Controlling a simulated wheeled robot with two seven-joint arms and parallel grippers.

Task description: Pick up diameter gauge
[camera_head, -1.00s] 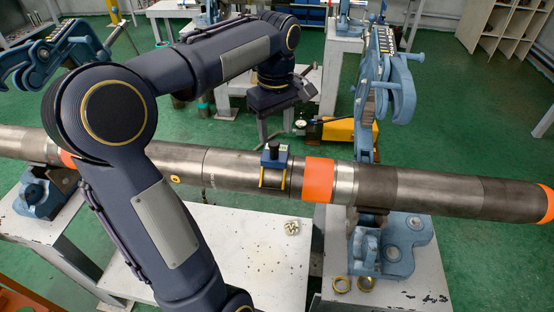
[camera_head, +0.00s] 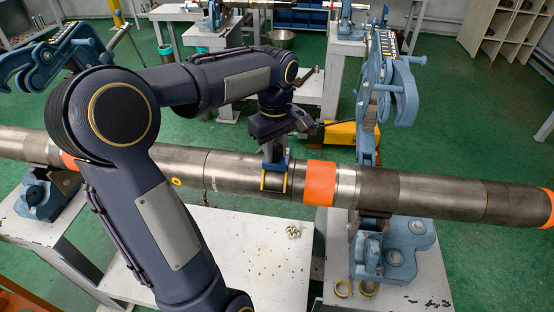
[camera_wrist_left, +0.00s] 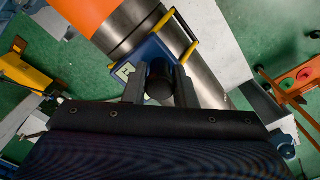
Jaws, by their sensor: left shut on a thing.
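The diameter gauge (camera_head: 274,178) is a blue block with yellow legs and a dark knob. It sits astride the steel pipe (camera_head: 235,170), just left of the orange band. My left gripper (camera_head: 273,150) is over the gauge from above. In the left wrist view, the gripper (camera_wrist_left: 160,88) has its two fingers on either side of the dark knob, shut on it. The blue body of the gauge (camera_wrist_left: 142,58) and its yellow legs show beyond the fingers, by the pipe (camera_wrist_left: 205,85). My right gripper is not in view.
The pipe rests in two blue vises, one at right (camera_head: 390,245) and one at left (camera_head: 45,190). Brass rings (camera_head: 343,288) and a small pile of pale pieces (camera_head: 293,231) lie on white tables below. A yellow object (camera_head: 340,133) stands behind the pipe.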

